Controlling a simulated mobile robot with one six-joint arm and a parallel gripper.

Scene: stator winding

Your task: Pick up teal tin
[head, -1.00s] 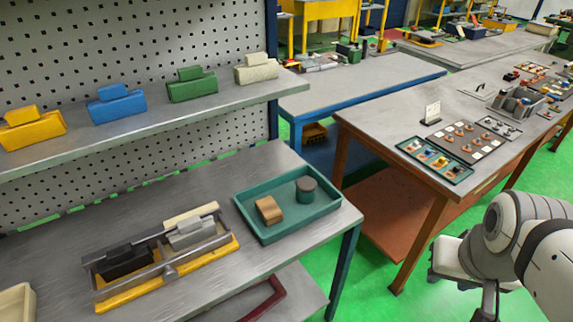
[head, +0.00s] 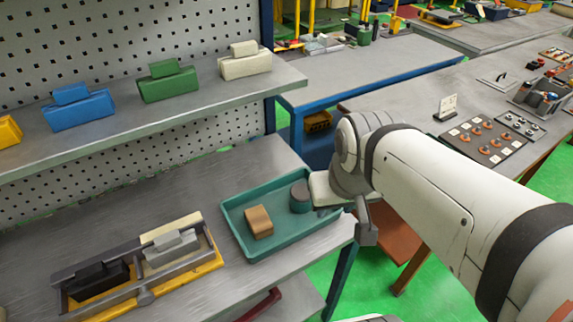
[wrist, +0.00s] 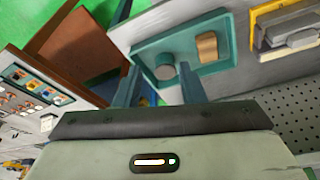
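In the wrist view the tin (wrist: 164,67) shows ahead, between the two teal fingers. My gripper (wrist: 158,68) is open, with a clear gap between its fingers and nothing held. In the head view my gripper (head: 328,190) is at the tray's right edge, just right of the tin. I cannot tell whether the fingers reach around it.
A wooden block (head: 258,222) stands left of the tin in the tray. A yellow-based fixture (head: 150,285) with black and grey blocks sits left of the tray. A shelf (head: 200,110) with coloured blocks runs above the bench. Another table with parts is at the right.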

